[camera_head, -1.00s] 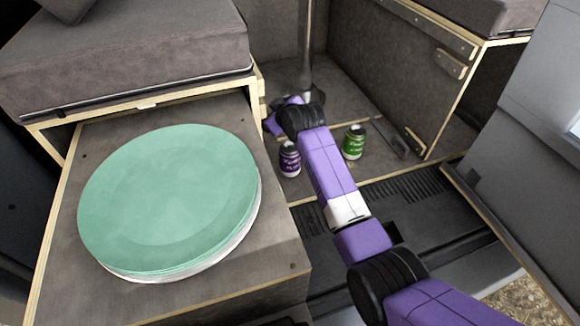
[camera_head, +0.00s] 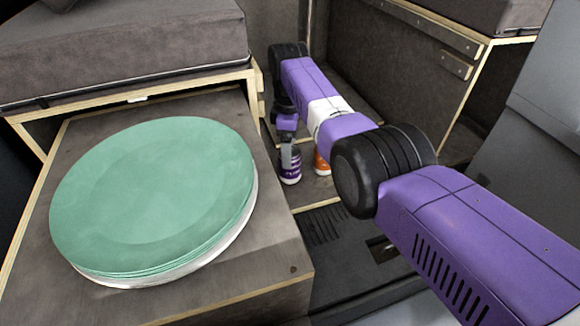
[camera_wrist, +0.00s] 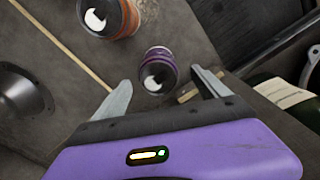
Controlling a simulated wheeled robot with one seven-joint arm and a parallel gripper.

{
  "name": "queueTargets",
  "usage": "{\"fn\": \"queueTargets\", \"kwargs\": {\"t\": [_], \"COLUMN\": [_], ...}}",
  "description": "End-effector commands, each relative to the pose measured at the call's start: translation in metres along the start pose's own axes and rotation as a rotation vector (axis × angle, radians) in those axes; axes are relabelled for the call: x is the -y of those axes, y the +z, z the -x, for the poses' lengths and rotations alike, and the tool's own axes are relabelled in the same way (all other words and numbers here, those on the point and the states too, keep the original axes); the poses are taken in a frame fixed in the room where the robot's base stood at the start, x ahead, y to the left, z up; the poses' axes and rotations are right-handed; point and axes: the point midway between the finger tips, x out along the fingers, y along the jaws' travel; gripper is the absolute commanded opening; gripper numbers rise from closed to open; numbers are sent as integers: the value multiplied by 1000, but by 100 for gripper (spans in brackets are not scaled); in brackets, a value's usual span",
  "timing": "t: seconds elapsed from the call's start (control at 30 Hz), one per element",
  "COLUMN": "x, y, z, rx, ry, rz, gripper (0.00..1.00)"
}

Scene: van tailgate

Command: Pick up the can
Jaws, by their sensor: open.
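A purple can (camera_head: 290,168) stands on the van floor just right of the wooden platform. An orange can (camera_head: 322,163) stands to its right, partly hidden behind my arm. My gripper (camera_head: 289,148) points down over the purple can. In the wrist view my open gripper (camera_wrist: 161,88) has one finger on each side, with the purple can (camera_wrist: 158,72) just beyond the fingertips, between their lines. Nothing is held. The orange can (camera_wrist: 110,18) is at upper left in that view, cut by the top edge. The green can is not visible in the head view.
A stack of teal plates (camera_head: 155,195) lies on the wooden platform (camera_head: 270,275) at left. A round metal base (camera_wrist: 18,95) is at left in the wrist view. A dark rounded thing with a pale label (camera_wrist: 283,94) is at right. Cabinet walls enclose the floor.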

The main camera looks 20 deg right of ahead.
Motion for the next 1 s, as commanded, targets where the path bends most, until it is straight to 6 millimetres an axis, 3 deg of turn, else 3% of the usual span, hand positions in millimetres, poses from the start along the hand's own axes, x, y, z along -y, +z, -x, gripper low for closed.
{"fn": "queueTargets", "kwargs": {"t": [0.33,0.7,1.0], "x": [-2,-2,-2], "y": [2,2,2], "z": [-48,-54,-54], "rx": [-1,-2,-1], "ry": [1,3,3], "rz": [-1,-2,-3], "gripper": [85,83,24]}}
